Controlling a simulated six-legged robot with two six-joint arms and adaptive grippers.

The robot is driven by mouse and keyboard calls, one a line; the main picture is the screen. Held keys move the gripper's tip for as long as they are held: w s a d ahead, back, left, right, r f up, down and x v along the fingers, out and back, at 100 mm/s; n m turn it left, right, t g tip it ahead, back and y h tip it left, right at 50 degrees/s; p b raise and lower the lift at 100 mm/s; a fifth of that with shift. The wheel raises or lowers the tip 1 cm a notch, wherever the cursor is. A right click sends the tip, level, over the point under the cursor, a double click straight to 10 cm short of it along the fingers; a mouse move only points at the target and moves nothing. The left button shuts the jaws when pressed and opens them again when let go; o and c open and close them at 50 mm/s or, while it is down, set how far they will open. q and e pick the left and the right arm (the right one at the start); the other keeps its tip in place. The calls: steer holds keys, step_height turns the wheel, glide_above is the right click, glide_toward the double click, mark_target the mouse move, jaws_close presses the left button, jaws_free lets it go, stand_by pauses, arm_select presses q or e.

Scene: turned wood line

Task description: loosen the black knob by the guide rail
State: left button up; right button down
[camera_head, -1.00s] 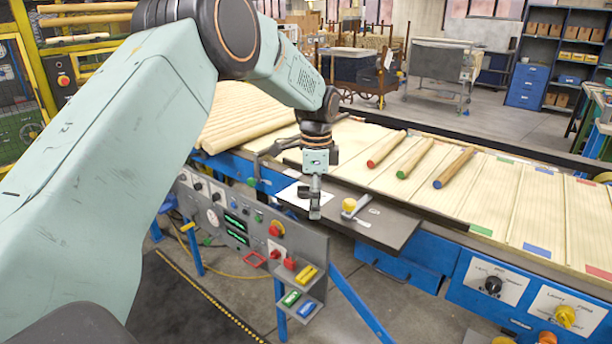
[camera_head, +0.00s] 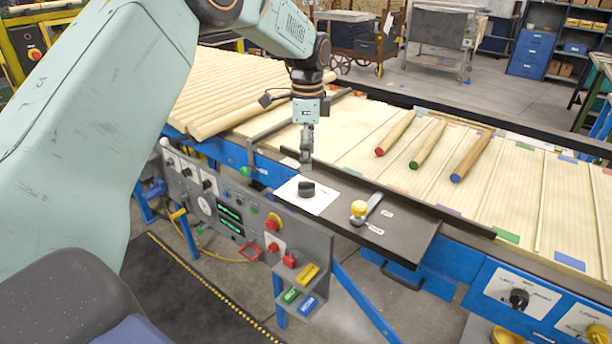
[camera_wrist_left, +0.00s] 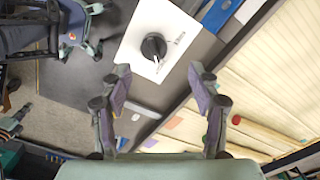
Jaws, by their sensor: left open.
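A black knob (camera_head: 306,189) sits on a white plate (camera_head: 317,204) on the dark panel beside the conveyor. My left gripper (camera_head: 306,163) points down and stands just above and behind the knob in the head view, apart from it. In the left wrist view the knob (camera_wrist_left: 153,47) shows whole, with a pale pointer mark, beyond the tips of my open, empty left gripper (camera_wrist_left: 161,78). A dark rail (camera_head: 310,167) runs along the panel's back edge. My right gripper is in neither view.
A second black knob (camera_head: 519,298) is on the blue front at the lower right. Dowels with red, green and blue ends lie on the conveyor. A red button (camera_head: 273,222) is on the control box.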

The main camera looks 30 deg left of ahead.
mark_target(308, 183)
arm_select(q)
steer(key=shift+s+d+f, duration=0.2)
steer(key=shift+s+f, duration=0.05)
steer(key=shift+f, duration=0.05)
steer(key=shift+s+d+f, duration=0.2)
steer(key=shift+f, duration=0.35)
steer(key=shift+s+d+f, duration=0.15)
steer(key=shift+d+f, duration=0.05)
steer(key=shift+f, duration=0.3)
steer(key=f, duration=0.4)
steer(key=shift+w+a+f, duration=0.3)
steer(key=shift+w+a, duration=0.1)
steer(key=shift+d+f, duration=0.1)
steer(key=shift+s+d+r, duration=0.25)
steer(key=shift+s+r, duration=0.05)
steer(key=shift+s, duration=0.05)
steer(key=shift+w+a+f, duration=0.3)
steer(key=shift+w, duration=0.05)
steer(key=c, duration=0.5)
steer(key=shift+c, duration=0.6)
steer(key=shift+s+d+r, duration=0.15)
steer(key=shift+c, duration=2.7)
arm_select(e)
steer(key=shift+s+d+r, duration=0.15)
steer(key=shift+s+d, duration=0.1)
